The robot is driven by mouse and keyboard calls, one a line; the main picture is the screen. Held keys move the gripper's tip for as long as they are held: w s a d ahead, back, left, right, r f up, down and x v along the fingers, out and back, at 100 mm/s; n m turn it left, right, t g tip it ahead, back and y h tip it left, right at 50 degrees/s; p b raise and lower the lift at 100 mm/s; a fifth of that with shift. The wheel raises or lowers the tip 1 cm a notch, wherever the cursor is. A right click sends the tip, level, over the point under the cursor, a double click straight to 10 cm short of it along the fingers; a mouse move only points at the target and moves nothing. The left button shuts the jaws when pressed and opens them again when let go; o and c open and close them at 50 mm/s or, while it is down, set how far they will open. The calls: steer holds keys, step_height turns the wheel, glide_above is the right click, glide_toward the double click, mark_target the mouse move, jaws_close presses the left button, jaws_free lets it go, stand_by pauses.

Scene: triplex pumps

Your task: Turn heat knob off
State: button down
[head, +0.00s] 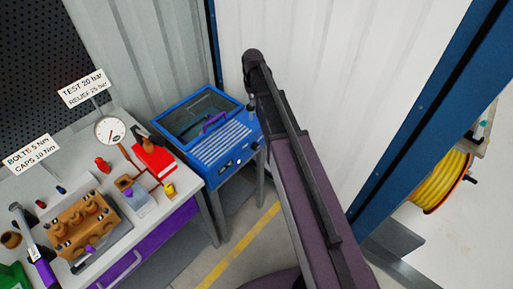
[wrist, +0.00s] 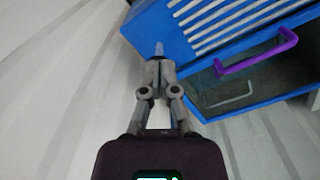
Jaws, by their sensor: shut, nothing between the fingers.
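The blue machine (head: 190,122) stands on a stand against the wall, with a glass-topped lid and a slotted front section. Its front panel carries small dark controls (head: 228,163), with another dark knob-like part (head: 254,146) at the right end. They are too small to tell which is the heat knob or how it is set. In the wrist view my gripper (wrist: 159,50) is shut and empty, its tips overlapping the edge of the blue machine (wrist: 145,22) near the slots. The front controls are out of the wrist view. In the head view my arm hides most of the gripper.
A purple handle (wrist: 262,52) sits on the machine's lid. The workbench (head: 190,190) at left holds a gauge (head: 110,130), a red box (head: 152,160) and a brown pump block (head: 85,225). A blue post (head: 420,110) and a yellow hose reel (head: 440,180) are at right.

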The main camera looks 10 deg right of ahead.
steer(key=s+m, duration=0.1)
steer(key=s, duration=2.2)
steer(key=shift+s, duration=0.4)
steer(key=c, duration=1.4)
jaws_free()
